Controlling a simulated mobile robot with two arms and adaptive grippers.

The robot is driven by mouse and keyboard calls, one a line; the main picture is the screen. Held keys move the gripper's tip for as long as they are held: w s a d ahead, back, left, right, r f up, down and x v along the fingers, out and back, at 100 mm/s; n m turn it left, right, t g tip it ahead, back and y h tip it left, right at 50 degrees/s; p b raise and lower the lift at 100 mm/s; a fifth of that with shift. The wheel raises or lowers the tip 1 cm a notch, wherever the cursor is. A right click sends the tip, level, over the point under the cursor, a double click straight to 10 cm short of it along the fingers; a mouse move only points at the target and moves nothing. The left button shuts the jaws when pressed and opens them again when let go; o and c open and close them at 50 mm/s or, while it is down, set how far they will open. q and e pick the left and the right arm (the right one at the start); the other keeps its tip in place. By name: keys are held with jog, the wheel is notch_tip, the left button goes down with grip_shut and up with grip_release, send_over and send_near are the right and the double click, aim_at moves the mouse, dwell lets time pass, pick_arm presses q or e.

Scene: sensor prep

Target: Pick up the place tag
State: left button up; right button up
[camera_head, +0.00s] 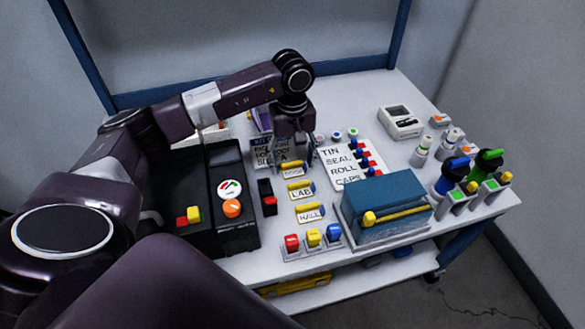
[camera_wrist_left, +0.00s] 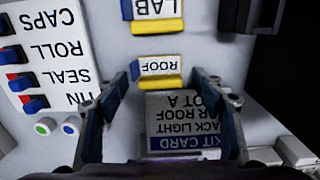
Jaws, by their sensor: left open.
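Three place tags with yellow grips stand in a column on the white table: ROOF (camera_head: 293,172), LAB (camera_head: 301,192) and HALL (camera_head: 310,214). My left gripper (camera_head: 294,157) points down at the ROOF tag, its fingers spread and empty. In the left wrist view the ROOF tag (camera_wrist_left: 158,68) shows between the open fingertips (camera_wrist_left: 168,78), with no clear contact. The LAB tag (camera_wrist_left: 156,12) is just beyond it. A kit card (camera_wrist_left: 175,125) lies below the ROOF tag in that view; its text, partly hidden, includes "ROOF". My right gripper is not in view.
A switch panel (camera_head: 348,176) reads TIN, SEAL, ROLL, CAPS right of the tags. A black case (camera_head: 236,178) is to their left. A blue box (camera_head: 392,196) and red, yellow and blue blocks (camera_head: 312,239) stand near the front edge. Bottles (camera_head: 454,172) stand at right.

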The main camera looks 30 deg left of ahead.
pick_arm(q)
jog(key=c, duration=0.9)
jog(key=shift+r, duration=0.15)
